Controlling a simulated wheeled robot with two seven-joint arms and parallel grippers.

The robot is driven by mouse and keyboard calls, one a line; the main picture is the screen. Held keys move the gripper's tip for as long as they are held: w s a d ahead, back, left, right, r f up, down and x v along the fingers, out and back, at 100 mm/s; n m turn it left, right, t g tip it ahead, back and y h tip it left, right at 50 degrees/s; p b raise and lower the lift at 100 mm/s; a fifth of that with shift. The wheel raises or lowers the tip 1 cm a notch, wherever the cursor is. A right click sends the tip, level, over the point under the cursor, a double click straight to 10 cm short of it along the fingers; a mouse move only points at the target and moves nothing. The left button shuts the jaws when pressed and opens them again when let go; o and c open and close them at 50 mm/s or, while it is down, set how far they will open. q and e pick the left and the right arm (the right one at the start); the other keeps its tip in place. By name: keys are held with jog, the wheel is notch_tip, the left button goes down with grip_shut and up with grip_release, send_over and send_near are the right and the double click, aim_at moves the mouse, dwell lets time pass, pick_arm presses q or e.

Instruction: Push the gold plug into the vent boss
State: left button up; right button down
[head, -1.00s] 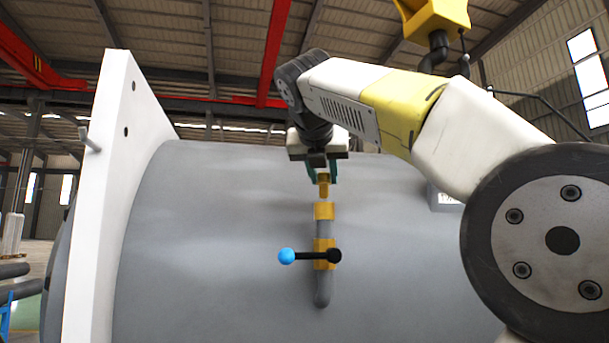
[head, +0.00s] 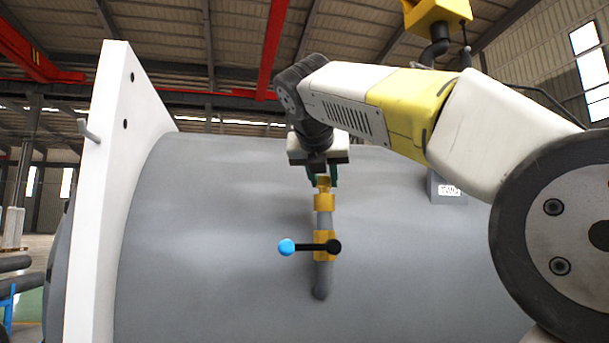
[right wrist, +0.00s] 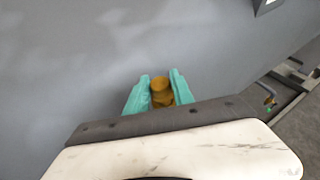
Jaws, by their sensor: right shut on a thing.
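The gold plug (head: 323,183) is between the green fingers of my right gripper (head: 322,178), which is shut on it. In the right wrist view the plug (right wrist: 162,92) shows between the two fingers (right wrist: 160,90). Just below it in the head view is the gold collar of the vent boss (head: 324,202), at the top of a grey upright pipe on the shell. The plug's lower end looks at or very near the collar; I cannot tell how far in it sits. My left gripper is not in view.
A valve lever with a blue knob (head: 286,247) sticks out to the left below the boss. A white flange (head: 95,200) stands at the left of the grey shell (head: 220,220). A small labelled box (head: 447,190) sits on the shell at right.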

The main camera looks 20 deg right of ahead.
jog(key=shift+f, duration=0.65)
jog(key=c, duration=1)
grip_release()
jog(key=v, duration=0.7)
jog(key=shift+s+a+r, duration=0.15)
jog(key=shift+s, duration=0.15)
